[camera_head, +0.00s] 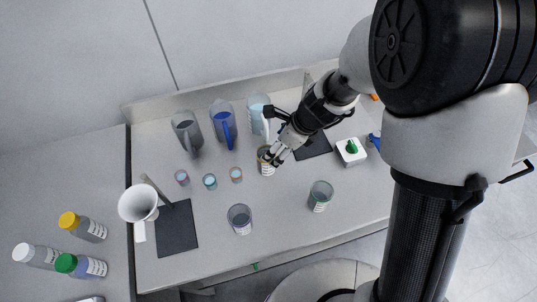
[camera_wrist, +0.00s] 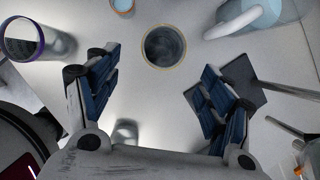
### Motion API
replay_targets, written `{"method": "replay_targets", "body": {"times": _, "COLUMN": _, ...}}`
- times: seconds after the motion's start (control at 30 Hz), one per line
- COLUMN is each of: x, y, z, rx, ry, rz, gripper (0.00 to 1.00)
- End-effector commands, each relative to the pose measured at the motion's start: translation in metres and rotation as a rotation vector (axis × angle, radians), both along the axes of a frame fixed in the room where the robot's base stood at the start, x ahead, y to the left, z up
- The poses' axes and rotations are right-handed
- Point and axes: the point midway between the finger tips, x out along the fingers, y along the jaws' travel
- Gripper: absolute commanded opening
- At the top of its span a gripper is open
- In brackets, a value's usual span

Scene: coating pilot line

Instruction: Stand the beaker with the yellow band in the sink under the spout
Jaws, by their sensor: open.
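The beaker with the yellow band (camera_head: 265,161) stands upright on the bench, beside my gripper's fingertips. In the wrist view, a beaker with a yellowish rim (camera_wrist: 164,46) is seen from above, ahead of the fingers and between their lines. My gripper (camera_head: 276,155) reaches down from the right. In the wrist view its two fingers (camera_wrist: 160,85) are wide apart with nothing between the pads. The fingers partly cover the beaker in the head view. I cannot make out a sink or a spout in either view.
A clear beaker (camera_head: 239,219) and a green-marked beaker (camera_head: 320,196) stand in front. Several small cups (camera_head: 210,181) are to the left. Grey (camera_head: 186,130), blue (camera_head: 223,122) and clear (camera_head: 257,112) jugs stand behind.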

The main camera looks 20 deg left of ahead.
Motion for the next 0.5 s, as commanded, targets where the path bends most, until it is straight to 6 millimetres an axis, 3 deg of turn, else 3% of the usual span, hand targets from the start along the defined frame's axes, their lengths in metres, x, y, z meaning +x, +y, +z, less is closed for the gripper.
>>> {"method": "replay_targets", "body": {"times": 0.03, "x": 0.000, "y": 0.005, "z": -0.016, "rx": -0.001, "ry": 0.003, "rz": 0.003, "gripper": 0.74}}
{"method": "replay_targets", "body": {"times": 0.3, "x": 0.005, "y": 0.026, "z": -0.069, "rx": -0.002, "ry": 0.002, "rz": 0.005, "gripper": 0.74}}
{"method": "replay_targets", "body": {"times": 0.5, "x": 0.008, "y": 0.035, "z": -0.088, "rx": 0.000, "ry": -0.001, "rz": 0.004, "gripper": 0.74}}
